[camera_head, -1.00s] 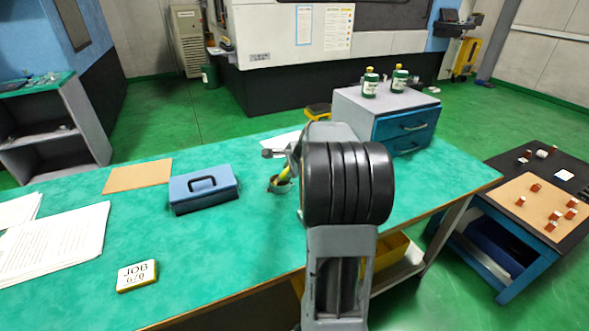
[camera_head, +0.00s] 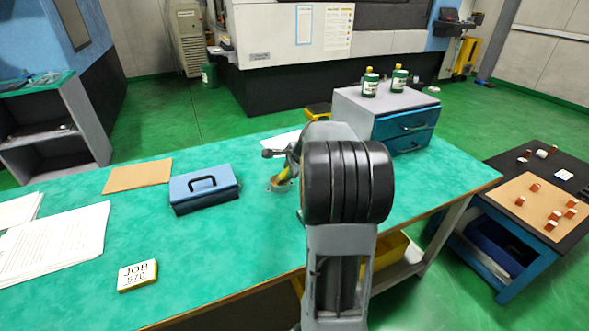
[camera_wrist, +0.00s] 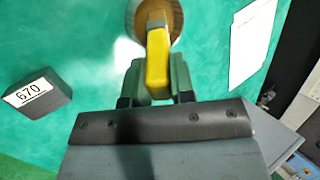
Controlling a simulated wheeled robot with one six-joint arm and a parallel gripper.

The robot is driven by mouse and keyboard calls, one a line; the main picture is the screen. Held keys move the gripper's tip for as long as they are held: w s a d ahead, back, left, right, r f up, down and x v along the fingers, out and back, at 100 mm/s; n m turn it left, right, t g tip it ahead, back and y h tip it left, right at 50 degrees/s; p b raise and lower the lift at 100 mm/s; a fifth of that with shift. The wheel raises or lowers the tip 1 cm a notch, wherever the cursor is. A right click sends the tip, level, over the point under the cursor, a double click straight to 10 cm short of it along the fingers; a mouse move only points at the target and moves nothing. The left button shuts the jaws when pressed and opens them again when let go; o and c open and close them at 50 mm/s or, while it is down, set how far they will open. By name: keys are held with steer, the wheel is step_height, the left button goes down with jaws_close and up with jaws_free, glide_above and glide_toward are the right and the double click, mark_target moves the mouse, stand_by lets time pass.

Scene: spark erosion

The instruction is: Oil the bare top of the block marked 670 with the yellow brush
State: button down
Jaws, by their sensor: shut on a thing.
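My gripper (camera_wrist: 157,82) is shut on the yellow brush (camera_wrist: 157,60), gripping its handle in the wrist view. The brush's far end overlaps a round tin (camera_wrist: 176,22) with a brownish inside; I cannot tell whether the bristles touch the contents. The tin (camera_head: 277,187) also shows in the head view, left of my arm, with a bit of the yellow brush (camera_head: 285,173) above it. The dark block marked 670 (camera_wrist: 42,95) stands at the left of the wrist view, with a white number label on it. In the head view my arm hides the block and most of my gripper.
A blue toolbox (camera_head: 204,194), a brown board (camera_head: 138,176), papers (camera_head: 55,240) and a "JOB 670" plate (camera_head: 137,275) lie on the green bench. A grey and blue drawer unit (camera_head: 385,112) stands at the back right. The bench front middle is clear.

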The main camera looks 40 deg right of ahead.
steer(key=shift+r+p, duration=3.2)
steer(key=shift+r, duration=0.35)
steer(key=shift+f, duration=0.1)
